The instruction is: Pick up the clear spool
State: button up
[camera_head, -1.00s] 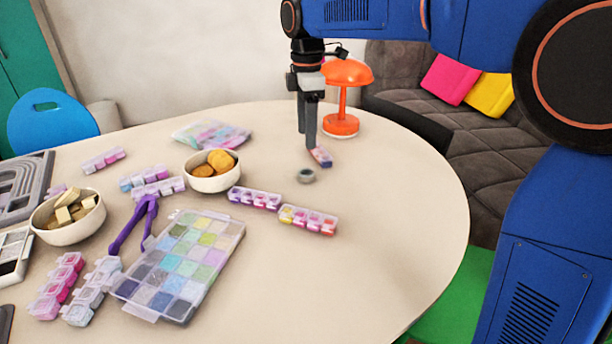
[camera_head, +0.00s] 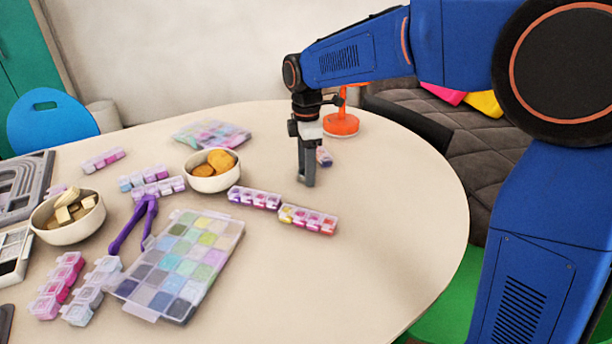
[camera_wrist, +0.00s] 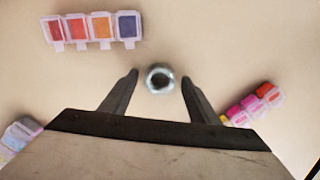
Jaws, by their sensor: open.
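The fingers are open and hold nothing. In the head view my gripper (camera_head: 306,184) points straight down, low over the table, and hides the spool there.
Bead strips (camera_head: 308,220) and (camera_head: 254,198) lie close in front of my gripper; another small strip (camera_head: 324,157) is just behind it. A bowl of cookies (camera_head: 211,184) stands left. An orange lamp (camera_head: 341,125) stands behind. The table's right side is clear.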

jog(key=shift+c, duration=0.2)
jog(key=c, duration=0.9)
